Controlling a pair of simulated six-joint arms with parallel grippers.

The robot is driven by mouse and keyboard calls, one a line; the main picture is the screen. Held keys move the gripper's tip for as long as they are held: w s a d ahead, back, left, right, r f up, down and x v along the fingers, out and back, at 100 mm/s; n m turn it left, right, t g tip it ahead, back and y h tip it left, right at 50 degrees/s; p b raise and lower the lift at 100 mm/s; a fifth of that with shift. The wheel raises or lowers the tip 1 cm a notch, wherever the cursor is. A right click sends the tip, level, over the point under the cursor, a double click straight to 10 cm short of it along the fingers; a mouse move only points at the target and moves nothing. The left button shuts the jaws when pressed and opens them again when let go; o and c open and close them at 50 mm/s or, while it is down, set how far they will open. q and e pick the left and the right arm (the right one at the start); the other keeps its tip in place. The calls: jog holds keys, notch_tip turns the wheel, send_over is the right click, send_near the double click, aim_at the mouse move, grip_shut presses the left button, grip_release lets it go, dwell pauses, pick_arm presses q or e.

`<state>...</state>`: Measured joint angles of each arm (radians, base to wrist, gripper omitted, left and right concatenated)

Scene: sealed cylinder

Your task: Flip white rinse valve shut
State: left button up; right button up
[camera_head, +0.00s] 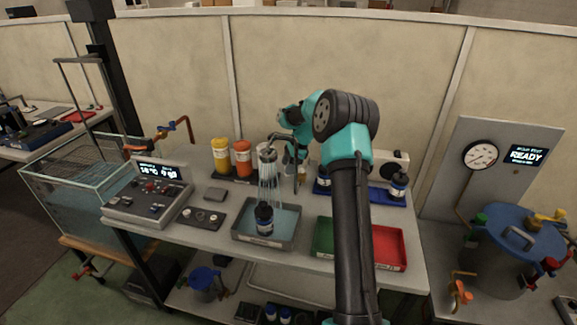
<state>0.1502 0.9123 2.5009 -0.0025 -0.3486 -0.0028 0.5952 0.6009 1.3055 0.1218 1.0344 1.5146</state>
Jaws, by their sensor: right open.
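The rinse tap (276,138) stands at the back middle of the bench. Streams of water (268,180) fall from its head onto a dark bottle (264,218) with a pale label, upright in a grey tray (284,243). My right arm reaches in from the bottom. Its gripper (296,165) is just right of the rinse head, pointing down, and is open. The white rinse valve cannot be made out; the gripper and wrist cover that area. I cannot tell whether the fingers touch it. My left gripper is not in view.
Yellow and orange bottles (243,156) stand left of the tap. A control box (150,199) is at the bench's left. Green and red trays (389,248) lie partly behind my right arm. Dark bottles stand in a blue tray (398,200). A blue-lidded vessel (500,250) is far right.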

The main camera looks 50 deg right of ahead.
jog(key=shift+c, duration=0.3)
grip_shut()
dwell(0.3)
